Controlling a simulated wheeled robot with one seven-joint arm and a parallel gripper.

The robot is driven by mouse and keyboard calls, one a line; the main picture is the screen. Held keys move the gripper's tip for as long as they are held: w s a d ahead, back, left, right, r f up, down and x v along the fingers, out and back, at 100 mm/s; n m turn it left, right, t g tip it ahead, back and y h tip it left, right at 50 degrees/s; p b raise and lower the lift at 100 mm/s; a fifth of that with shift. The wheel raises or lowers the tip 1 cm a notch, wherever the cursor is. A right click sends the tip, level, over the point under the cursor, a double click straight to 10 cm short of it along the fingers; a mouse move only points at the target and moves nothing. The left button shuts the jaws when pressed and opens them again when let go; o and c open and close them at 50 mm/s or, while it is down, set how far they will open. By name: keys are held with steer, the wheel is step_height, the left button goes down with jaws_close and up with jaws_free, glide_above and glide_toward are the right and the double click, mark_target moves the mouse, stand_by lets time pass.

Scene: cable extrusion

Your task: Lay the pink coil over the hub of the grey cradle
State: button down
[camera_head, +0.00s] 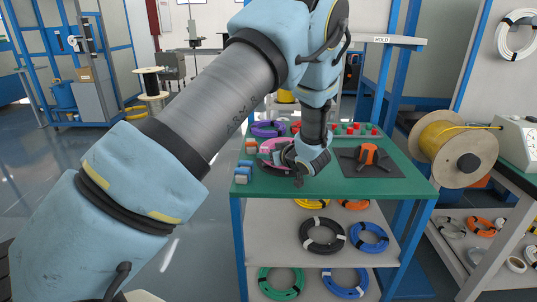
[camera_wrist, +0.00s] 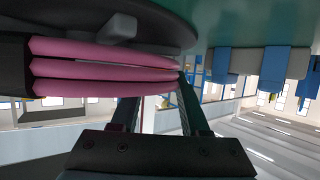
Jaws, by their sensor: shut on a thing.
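The pink coil (camera_head: 268,146) is at the left part of the green table in the head view, partly hidden by my gripper (camera_head: 289,157). In the wrist view its pink strands (camera_wrist: 95,68) run in from the left and end between the fingers of my gripper (camera_wrist: 160,78), which is shut on them. A dark grey round plate (camera_wrist: 165,25) with a small grey block, apparently part of the grey cradle, lies close beyond the strands. Its hub cannot be made out, and I cannot tell whether coil and plate touch.
The green table (camera_head: 400,187) also bears a purple coil (camera_head: 267,128), a dark square plate with an orange hub (camera_head: 368,153), and small blue and tan blocks (camera_head: 243,172) at the left edge. Red pieces (camera_head: 352,130) line the back. A yellow cable spool (camera_head: 438,150) stands at the right.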

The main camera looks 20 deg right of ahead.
steer(key=shift+f, duration=0.15)
steer(key=shift+c, duration=1.6)
jaws_free()
step_height(320, 180, up, 8)
steer(key=p, duration=0.7)
